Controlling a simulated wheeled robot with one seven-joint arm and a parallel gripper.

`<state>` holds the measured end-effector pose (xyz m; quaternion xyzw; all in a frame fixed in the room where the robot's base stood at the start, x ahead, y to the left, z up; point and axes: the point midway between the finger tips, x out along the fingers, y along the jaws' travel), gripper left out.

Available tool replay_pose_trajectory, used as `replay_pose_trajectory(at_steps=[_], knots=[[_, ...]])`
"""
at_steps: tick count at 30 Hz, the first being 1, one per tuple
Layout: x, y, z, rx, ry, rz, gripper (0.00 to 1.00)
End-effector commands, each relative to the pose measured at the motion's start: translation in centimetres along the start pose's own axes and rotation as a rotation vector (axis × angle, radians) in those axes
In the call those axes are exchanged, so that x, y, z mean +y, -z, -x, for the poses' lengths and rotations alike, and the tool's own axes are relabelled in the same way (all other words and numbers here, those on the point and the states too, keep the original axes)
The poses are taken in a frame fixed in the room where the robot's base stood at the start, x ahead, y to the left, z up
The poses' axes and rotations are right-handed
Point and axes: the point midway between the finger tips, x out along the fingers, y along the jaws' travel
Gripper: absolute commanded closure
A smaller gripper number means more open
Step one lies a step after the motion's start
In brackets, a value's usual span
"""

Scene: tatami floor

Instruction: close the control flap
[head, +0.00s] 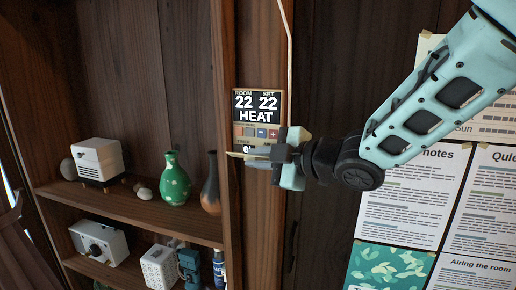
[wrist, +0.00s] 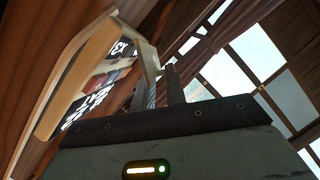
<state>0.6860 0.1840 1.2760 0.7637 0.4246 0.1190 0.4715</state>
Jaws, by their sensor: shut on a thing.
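The control panel (head: 258,108) is fixed to a wooden post. Its dark screen reads ROOM 22, SET 22 and HEAT, with a row of small buttons below. The control flap (head: 240,155) is a thin tan plate that sticks out from the panel's lower part, so it stands open. My gripper (head: 262,155) is at the flap, shut on it, and hides much of it and the panel's bottom. In the wrist view, the panel (wrist: 78,75) is seen slantwise at the left, and the pale flap (wrist: 147,50) reaches to the fingers of my gripper (wrist: 163,88).
A wooden shelf (head: 130,212) to the left holds a white box (head: 98,157), a green vase (head: 174,183) and a dark bottle (head: 211,188) near the post. A thin pale cable (head: 288,40) runs above the panel. Papers (head: 410,190) hang on the right wall.

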Motion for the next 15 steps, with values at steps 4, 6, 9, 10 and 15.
replay_pose_trajectory(at_steps=[4, 6, 9, 10, 15], knots=[[1.2, 0.2, 0.3, -0.008, 0.058, -0.129, 1.00], [1.5, 0.2, 0.3, -0.008, 0.083, -0.188, 1.00], [1.8, 0.2, 0.3, -0.009, 0.115, -0.266, 1.00], [1.9, 0.1, 0.3, -0.009, 0.124, -0.289, 1.00], [2.2, 0.1, 0.2, -0.007, 0.168, -0.395, 1.00]])
